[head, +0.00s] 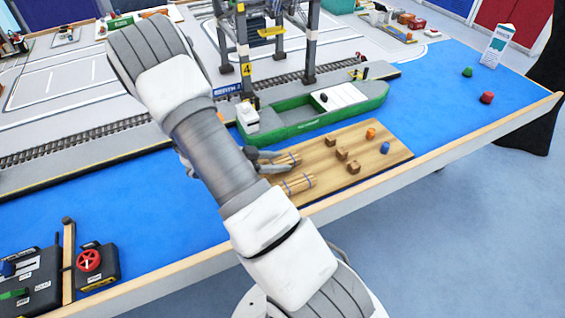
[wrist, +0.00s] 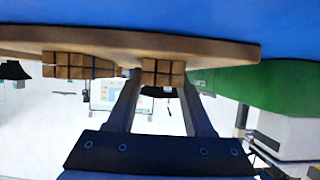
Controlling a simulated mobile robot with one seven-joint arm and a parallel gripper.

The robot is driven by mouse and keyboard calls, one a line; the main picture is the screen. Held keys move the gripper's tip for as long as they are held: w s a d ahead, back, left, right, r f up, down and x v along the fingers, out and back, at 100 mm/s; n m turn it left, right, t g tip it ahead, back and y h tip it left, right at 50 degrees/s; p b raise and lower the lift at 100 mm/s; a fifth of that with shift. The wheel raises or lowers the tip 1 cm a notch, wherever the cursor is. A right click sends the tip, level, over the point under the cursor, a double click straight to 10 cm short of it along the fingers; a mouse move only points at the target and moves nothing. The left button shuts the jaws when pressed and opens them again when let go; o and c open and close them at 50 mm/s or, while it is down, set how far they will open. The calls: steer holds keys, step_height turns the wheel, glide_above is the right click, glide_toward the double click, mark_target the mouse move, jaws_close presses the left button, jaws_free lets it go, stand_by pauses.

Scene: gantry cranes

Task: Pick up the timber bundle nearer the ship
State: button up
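Two tan timber bundles lie on the wooden board (head: 372,137). The bundle nearer the ship (head: 289,159) lies beside the green ship (head: 312,115), and the other bundle (head: 298,184) is nearer the table's front edge. In the wrist view the nearer bundle (wrist: 163,72) shows end-on between my open fingers, and the other bundle (wrist: 80,65) is left of them. My gripper (head: 272,160) is at the left end of the nearer bundle, partly hidden by my arm. It also shows in the wrist view (wrist: 162,84). Contact between fingers and bundle is not clear.
Brown crates (head: 341,153), an orange barrel (head: 371,133) and a blue barrel (head: 385,147) stand on the board's right side. The ship's hull (wrist: 235,80) is right of my fingers in the wrist view. A crane leg (head: 311,45) rises behind the ship.

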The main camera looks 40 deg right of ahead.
jaws_close()
steer(key=shift+r, duration=0.1)
